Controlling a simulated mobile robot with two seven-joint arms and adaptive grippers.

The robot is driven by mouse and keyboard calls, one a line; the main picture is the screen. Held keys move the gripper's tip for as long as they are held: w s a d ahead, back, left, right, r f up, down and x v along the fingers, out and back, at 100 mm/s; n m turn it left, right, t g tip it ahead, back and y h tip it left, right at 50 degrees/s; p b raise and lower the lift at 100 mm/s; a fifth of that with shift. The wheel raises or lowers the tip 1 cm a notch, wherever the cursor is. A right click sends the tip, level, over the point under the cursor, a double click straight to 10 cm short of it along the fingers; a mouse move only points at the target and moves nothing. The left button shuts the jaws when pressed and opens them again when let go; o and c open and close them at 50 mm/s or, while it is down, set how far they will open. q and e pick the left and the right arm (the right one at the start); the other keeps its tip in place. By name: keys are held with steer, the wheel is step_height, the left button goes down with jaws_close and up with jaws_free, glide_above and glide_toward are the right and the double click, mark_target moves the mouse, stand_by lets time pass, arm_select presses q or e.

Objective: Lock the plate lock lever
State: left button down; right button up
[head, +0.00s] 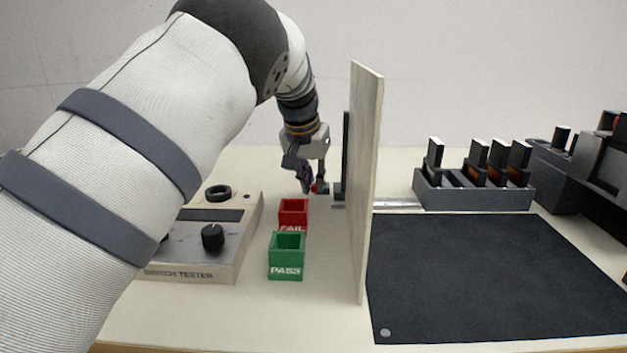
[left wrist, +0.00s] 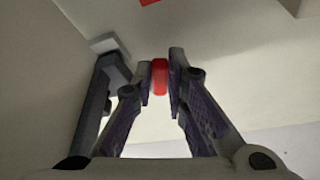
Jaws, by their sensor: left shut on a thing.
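My left gripper (head: 312,187) is at the far part of the table, on the left side of the upright wooden panel. It is shut on a small red lever tip (left wrist: 160,78), which shows between the fingertips in the left wrist view. In the head view a bit of red also shows at the fingertips. A dark grey bracket (head: 337,190) with a tall dark plate (head: 346,150) stands beside the fingertips, against the panel. The grey bracket also shows in the left wrist view (left wrist: 110,65). The fingers hide part of the lever. My right gripper is not seen.
The wooden panel (head: 366,190) divides the table. Left of it are a red FAIL bin (head: 292,226), a green PASS bin (head: 286,268) and a switch tester (head: 200,265). Right of it are a black mat (head: 480,290) and a grey rack (head: 480,197) holding several dark pieces.

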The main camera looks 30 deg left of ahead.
arm_select(q)
steer(key=shift+w+d+n, duration=0.1)
steer(key=shift+d+n, duration=0.25)
steer(key=shift+n, duration=0.15)
steer(key=shift+w+d+n+y, duration=0.1)
steer(key=shift+d+n+y, duration=0.2)
steer(key=shift+n+y, duration=0.35)
steer(key=c, duration=1.6)
jaws_free()
